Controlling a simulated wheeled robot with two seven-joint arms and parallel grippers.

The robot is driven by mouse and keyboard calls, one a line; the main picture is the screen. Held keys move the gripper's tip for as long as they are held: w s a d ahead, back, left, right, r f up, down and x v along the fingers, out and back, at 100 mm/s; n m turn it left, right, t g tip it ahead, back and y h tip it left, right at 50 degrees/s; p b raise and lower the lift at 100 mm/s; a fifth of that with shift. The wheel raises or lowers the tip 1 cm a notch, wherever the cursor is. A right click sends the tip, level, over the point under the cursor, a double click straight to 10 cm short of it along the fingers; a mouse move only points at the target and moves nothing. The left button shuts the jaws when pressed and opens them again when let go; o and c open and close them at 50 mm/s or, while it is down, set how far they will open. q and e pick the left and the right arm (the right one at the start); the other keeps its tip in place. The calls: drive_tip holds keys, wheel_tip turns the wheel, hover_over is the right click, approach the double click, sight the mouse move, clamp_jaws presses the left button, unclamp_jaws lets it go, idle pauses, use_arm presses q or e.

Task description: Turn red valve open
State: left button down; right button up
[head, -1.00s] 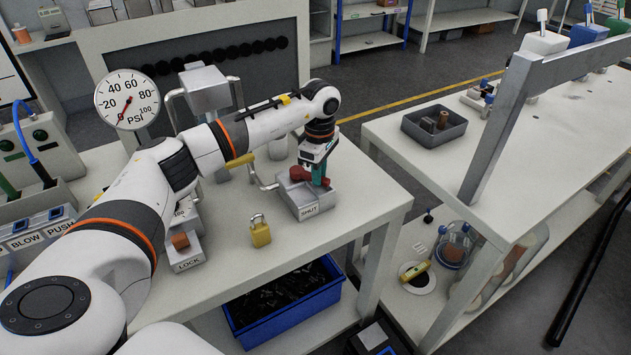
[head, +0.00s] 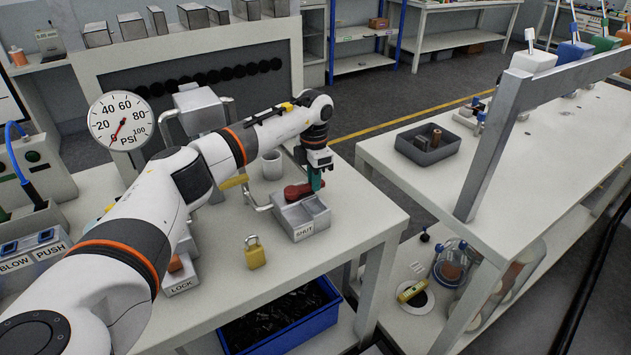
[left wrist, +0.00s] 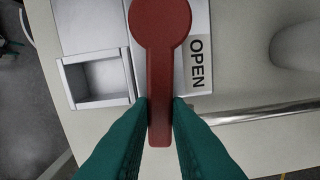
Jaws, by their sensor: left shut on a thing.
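The red valve handle (head: 297,191) sits on a grey metal block (head: 291,218) on the near table. A SHUT label (head: 304,231) is on the block's front. In the left wrist view the red handle (left wrist: 160,60) has a round hub and a straight lever, and an OPEN label (left wrist: 196,63) lies to its right. My left gripper (head: 318,180) has teal fingers, which show in the left wrist view (left wrist: 160,115) on both sides of the lever, closed on it near its end. My right gripper is in neither view.
A yellow padlock (head: 255,253) stands left of the block. A white cup (head: 272,165) and a pipe are behind it. The pressure gauge (head: 120,121) needle points near 0. A blue bin (head: 285,318) is below the table.

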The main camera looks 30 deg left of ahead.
use_arm(q)
drive_tip(key=shift+w+a+r+n, duration=0.1)
drive_tip(key=shift+w+a+n, duration=0.2)
drive_tip(key=shift+n, duration=0.4)
drive_tip(key=shift+a, duration=0.1)
drive_tip(key=c, duration=1.4)
unclamp_jaws()
drive_tip(key=shift+o, duration=0.2)
wheel_tip(320, 180, up, 12)
drive_tip(key=b, duration=0.1)
drive_tip(key=shift+b, duration=0.4)
